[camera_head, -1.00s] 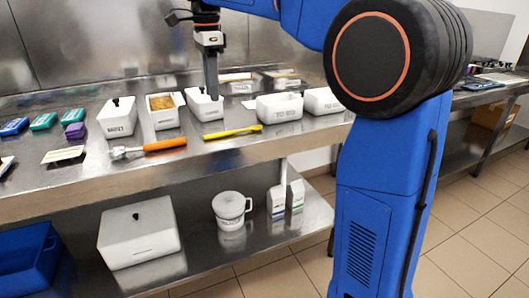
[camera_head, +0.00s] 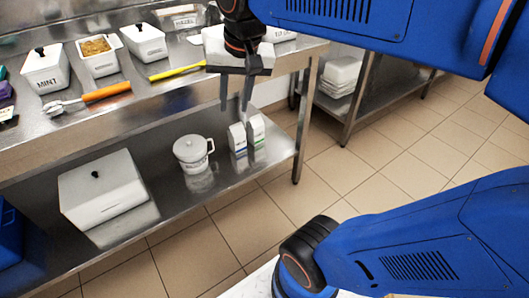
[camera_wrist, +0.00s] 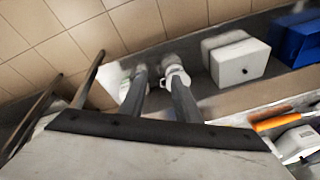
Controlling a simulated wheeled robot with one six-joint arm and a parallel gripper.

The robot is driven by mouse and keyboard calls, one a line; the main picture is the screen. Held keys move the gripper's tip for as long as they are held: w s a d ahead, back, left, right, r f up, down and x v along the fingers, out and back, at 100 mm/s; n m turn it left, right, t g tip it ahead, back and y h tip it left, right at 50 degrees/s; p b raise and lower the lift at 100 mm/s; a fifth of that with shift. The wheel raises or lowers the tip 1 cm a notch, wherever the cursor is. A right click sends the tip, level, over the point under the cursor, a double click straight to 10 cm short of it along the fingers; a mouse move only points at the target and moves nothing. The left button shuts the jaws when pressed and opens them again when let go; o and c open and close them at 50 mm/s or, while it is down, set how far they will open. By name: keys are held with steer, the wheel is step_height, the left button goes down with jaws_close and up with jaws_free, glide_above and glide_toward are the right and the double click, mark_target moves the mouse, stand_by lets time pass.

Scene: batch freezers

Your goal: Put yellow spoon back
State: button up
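The yellow spoon (camera_head: 178,71) lies on the steel counter near its front edge, in front of the white containers. Its right end lies close to my gripper in the picture. My gripper (camera_head: 235,108) hangs in front of the counter edge, fingers pointing down and apart, with nothing between them. In the wrist view my gripper's fingers (camera_wrist: 158,85) also show apart and empty. The yellow spoon is not clear in the wrist view. An orange-handled scoop (camera_head: 90,97) lies to the left of the spoon.
White containers stand behind the spoon: a lidded MINT one (camera_head: 45,70), an open one with yellow-brown contents (camera_head: 98,56) and another lidded one (camera_head: 145,42). The lower shelf holds a white box (camera_head: 103,195), a lidded jug (camera_head: 193,152) and cartons (camera_head: 247,133). Tiled floor is clear at right.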

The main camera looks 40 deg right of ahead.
steer(key=s+d+f+n+t, duration=0.1)
steer(key=s+d+f+n, duration=0.1)
steer(key=s+f+n, duration=0.3)
steer(key=s+f, duration=0.4)
steer(key=f, duration=0.2)
steer(key=shift+s+f, duration=0.15)
steer(key=shift+s, duration=0.05)
